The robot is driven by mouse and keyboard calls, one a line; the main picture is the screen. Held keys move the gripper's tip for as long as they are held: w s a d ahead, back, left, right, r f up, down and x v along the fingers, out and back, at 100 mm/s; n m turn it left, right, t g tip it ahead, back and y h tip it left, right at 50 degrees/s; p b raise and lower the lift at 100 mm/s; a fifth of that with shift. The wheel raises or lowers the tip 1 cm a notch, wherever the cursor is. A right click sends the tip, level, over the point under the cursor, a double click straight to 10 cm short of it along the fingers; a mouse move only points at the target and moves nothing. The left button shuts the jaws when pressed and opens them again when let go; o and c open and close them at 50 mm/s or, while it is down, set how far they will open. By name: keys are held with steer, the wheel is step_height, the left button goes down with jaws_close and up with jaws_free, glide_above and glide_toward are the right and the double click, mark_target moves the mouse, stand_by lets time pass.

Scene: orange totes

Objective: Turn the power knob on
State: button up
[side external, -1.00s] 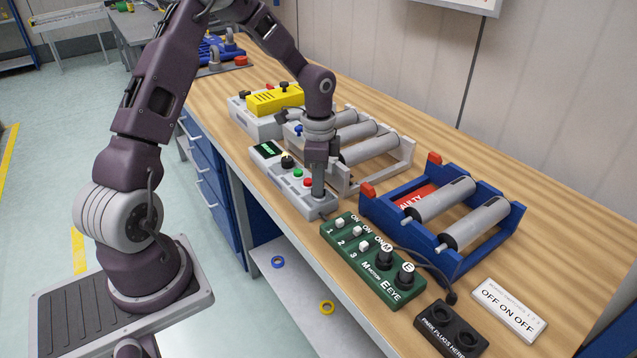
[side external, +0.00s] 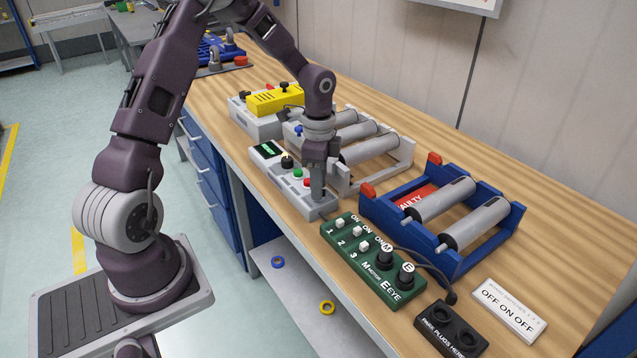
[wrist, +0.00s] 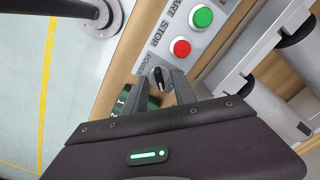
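The power knob (wrist: 158,77) is small and dark, beside the "POWER" label in the wrist view. It sits on the light grey control box (side external: 286,188), near the end closest to the green box. In the side view my gripper hides the knob. My gripper (wrist: 163,74) points down at this end of the box, with its fingertips on either side of the knob. The fingers stand apart with a visible gap; I see no clear contact. Which way the knob is set is too small to tell.
The red stop button (wrist: 181,48) and green start button (wrist: 202,16) lie close to my fingers. A grey roller conveyor (side external: 405,160) stands behind the box. A green switch box (side external: 392,291) and blue roller stand (side external: 375,214) are to the right.

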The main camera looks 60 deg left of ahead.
step_height(320, 180, up, 6)
steer(key=shift+r, duration=0.55)
steer(key=shift+s+d+r, duration=0.15)
steer(key=shift+r, duration=0.05)
steer(key=s+d+r+n+t+y, duration=0.25)
steer(key=s+d+r+n, duration=0.25)
steer(key=s+d+r, duration=0.55)
steer(key=s+d+r+n+t+h, duration=0.1)
steer(key=s+n, duration=0.1)
steer(key=s, duration=0.4)
steer(key=s+d+r+n+t+h, duration=0.1)
steer(key=s+d+r+n+t, duration=0.1)
steer(key=s, duration=0.4)
steer(key=shift+s+d, duration=0.2)
steer(key=shift+s, duration=0.05)
steer(key=shift+r+h, duration=0.15)
steer(key=shift+h, duration=0.1)
